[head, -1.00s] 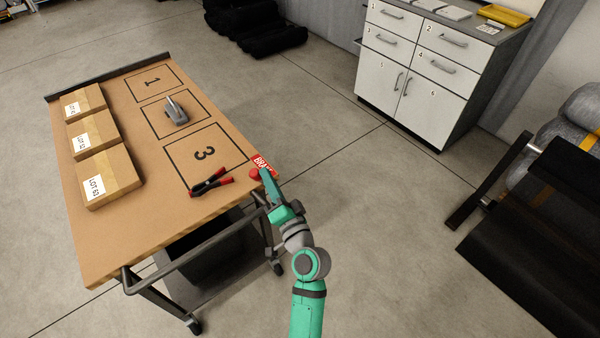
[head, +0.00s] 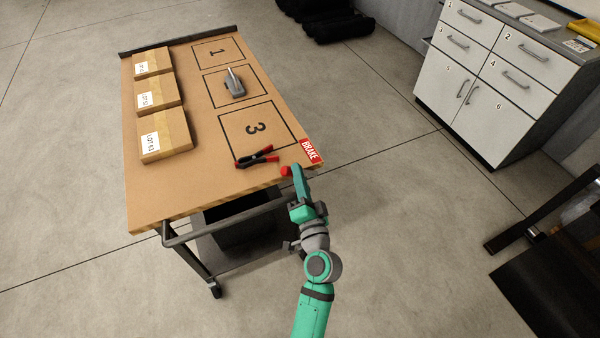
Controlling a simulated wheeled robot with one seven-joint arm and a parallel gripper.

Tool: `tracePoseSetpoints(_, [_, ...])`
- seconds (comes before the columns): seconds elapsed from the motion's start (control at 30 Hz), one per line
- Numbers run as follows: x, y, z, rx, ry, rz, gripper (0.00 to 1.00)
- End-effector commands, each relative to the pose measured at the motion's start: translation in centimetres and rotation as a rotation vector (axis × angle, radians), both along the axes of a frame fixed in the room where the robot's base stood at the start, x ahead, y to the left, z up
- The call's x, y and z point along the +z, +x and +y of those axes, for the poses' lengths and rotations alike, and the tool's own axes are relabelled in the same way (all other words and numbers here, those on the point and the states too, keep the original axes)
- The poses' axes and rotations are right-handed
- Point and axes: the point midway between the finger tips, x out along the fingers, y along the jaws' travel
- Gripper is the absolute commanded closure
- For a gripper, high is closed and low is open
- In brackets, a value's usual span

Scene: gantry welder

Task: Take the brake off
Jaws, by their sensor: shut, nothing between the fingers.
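The red BRAKE label (head: 309,151) is at the near right corner of the wooden-topped cart (head: 165,200). A red knob (head: 285,170), seemingly the brake lever's end, shows at the cart's near edge just left of the label. My gripper (head: 298,172) is shut and empty, its tip right beside the knob. I cannot tell whether they touch. The rest of the lever is hidden, partly by my gripper and arm.
On the cart are several items: three boxes (head: 163,134) at left, a grey tool (head: 235,86) in the middle square, and a red-and-black clamp (head: 257,157) near square 3. A white drawer cabinet (head: 485,90) stands at right. Floor between is clear.

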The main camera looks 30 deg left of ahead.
Motion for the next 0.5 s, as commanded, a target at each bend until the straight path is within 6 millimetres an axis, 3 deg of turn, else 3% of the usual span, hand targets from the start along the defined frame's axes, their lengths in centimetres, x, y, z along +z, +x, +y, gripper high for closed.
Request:
tracePoseSetpoints(0.33, [0.1,0.1,-0.1,-0.001,-0.001,0.0,1.0])
tracePoseSetpoints(0.5, [1.1,0.2,-0.9,-0.001,0.001,-0.002,1.0])
